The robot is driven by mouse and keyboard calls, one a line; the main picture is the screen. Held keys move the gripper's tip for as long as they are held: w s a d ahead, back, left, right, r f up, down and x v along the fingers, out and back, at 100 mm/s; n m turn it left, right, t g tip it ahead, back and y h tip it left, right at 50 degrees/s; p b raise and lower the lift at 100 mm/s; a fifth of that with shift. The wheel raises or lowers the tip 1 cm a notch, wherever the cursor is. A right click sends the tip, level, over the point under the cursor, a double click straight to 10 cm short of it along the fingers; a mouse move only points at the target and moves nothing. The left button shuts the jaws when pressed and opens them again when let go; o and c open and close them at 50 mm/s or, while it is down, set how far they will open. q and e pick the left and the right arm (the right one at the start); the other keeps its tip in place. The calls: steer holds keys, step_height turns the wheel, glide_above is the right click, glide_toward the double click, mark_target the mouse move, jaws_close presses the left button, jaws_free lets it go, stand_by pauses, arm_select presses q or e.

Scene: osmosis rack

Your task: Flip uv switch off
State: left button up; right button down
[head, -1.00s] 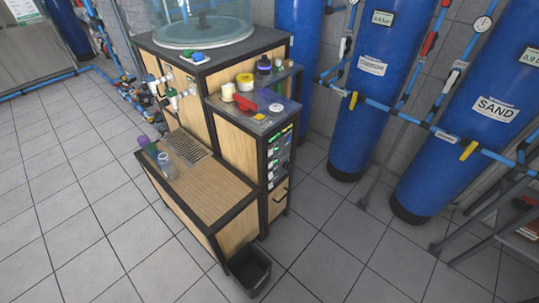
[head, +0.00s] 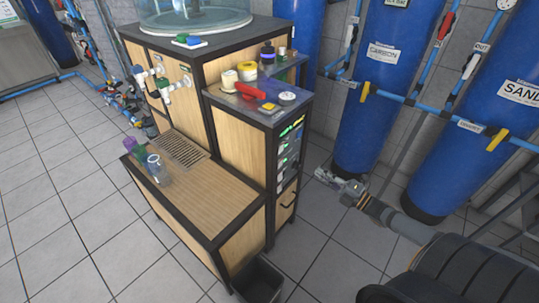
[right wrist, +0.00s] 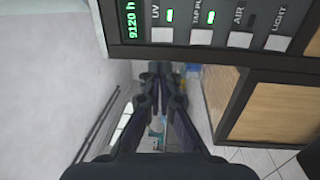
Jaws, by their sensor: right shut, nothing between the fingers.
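The UV switch (right wrist: 162,35) is a pale rocker on the dark switch panel (right wrist: 225,55) at the top of the right wrist view, with a lit green indicator beside its label. Switches labelled TAP PU, AIR and LIGHT follow to its right. In the head view the panel (head: 289,150) is on the right side of the narrow cabinet; its switches are too small to read there. My right gripper (head: 322,178) is shut and empty, to the right of the panel and apart from it. In the right wrist view its fingertips (right wrist: 160,78) lie below the UV switch. My left gripper is not in view.
A black bin (head: 257,281) stands on the floor below. Blue tanks (head: 375,80) and pipes stand behind my right arm. Floor between cabinet and tanks is open.

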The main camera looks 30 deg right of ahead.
steer(key=shift+a+r, duration=0.2)
steer(key=shift+r, duration=0.05)
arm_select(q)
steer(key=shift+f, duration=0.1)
arm_select(e)
steer(key=shift+w, duration=0.15)
steer(key=b, duration=0.3)
glide_toward(282, 147)
steer(key=b+x, duration=0.2)
steer(key=x, duration=0.4)
steer(key=shift+a, duration=0.1)
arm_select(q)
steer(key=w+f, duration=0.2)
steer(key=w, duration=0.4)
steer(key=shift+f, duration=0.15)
arm_select(e)
steer(key=shift+w+a, duration=0.15)
steer(key=shift+w, duration=0.25)
